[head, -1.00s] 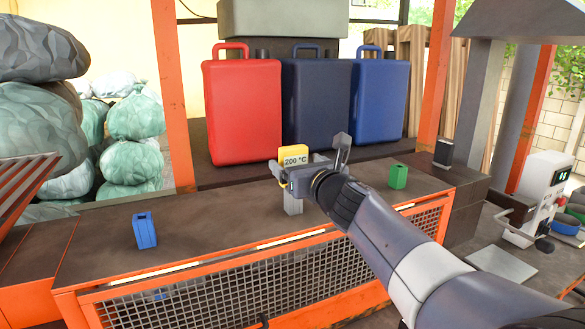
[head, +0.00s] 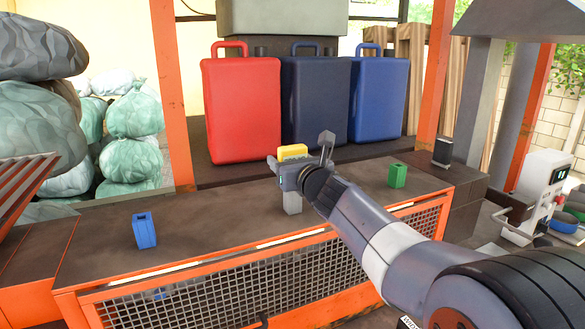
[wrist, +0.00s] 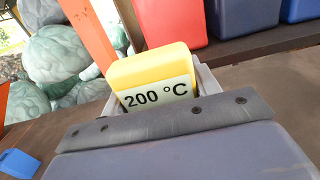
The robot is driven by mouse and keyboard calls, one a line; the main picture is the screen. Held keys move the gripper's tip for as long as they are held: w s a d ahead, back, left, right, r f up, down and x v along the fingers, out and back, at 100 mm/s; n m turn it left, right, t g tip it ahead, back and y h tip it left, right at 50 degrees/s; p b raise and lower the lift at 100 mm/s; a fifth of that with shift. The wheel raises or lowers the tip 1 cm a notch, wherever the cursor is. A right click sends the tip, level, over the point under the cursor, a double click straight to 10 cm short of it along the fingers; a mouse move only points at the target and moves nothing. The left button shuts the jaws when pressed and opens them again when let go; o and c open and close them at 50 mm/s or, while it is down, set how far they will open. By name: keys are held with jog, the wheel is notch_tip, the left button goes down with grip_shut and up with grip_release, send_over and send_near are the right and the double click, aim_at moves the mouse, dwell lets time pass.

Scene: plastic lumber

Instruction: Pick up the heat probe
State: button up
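The heat probe (head: 293,152) is a yellow block with a "200 °C" label. In the head view only its top shows above my gripper (head: 281,174), which hides the label and sits right in front of it at the bench. The wrist view shows the probe (wrist: 152,75) tilted slightly just beyond the grey front edge of my gripper, with pale grey parts close on both sides. The fingertips are hidden, so I cannot tell whether they touch or grip it.
A blue holder (head: 144,230) stands left and a green one (head: 398,175) right. Red (head: 242,110) and blue (head: 316,110) canisters stand behind. Orange posts (head: 172,95) frame the area.

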jog(key=c, duration=0.5)
jog(key=shift+r, duration=0.1)
jog(key=shift+c, duration=0.2)
notch_tip(320, 180, up, 17)
jog(key=p, duration=0.8)
jog(key=shift+r, duration=0.15)
